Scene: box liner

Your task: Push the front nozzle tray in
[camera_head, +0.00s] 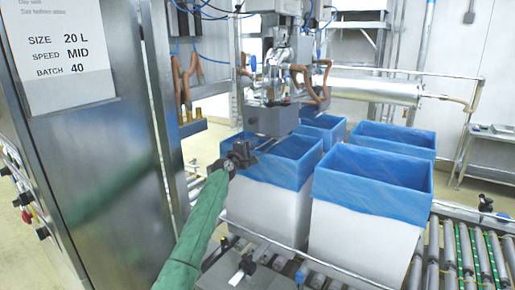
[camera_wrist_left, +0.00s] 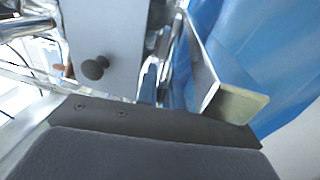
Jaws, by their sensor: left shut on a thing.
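The front nozzle tray (camera_head: 268,145) seems to be the thin grey metal piece under the filling head, above the front left lined box; much of it is hidden. My left gripper (camera_head: 240,158) is at its near left end, over that box's rim, and is shut on it. In the left wrist view a pale metal piece with a square end (camera_wrist_left: 222,85) lies beyond the dark gripper body, close to blue liner. The fingertips' contact is not clear there. My right gripper is not in view.
The filling head (camera_head: 272,117) hangs just above; a grey block with a black knob (camera_wrist_left: 95,67) shows in the wrist view. White boxes with blue liners (camera_head: 370,180) stand close together on rollers. A steel cabinet (camera_head: 100,130) stands left; free rollers (camera_head: 465,255) lie right.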

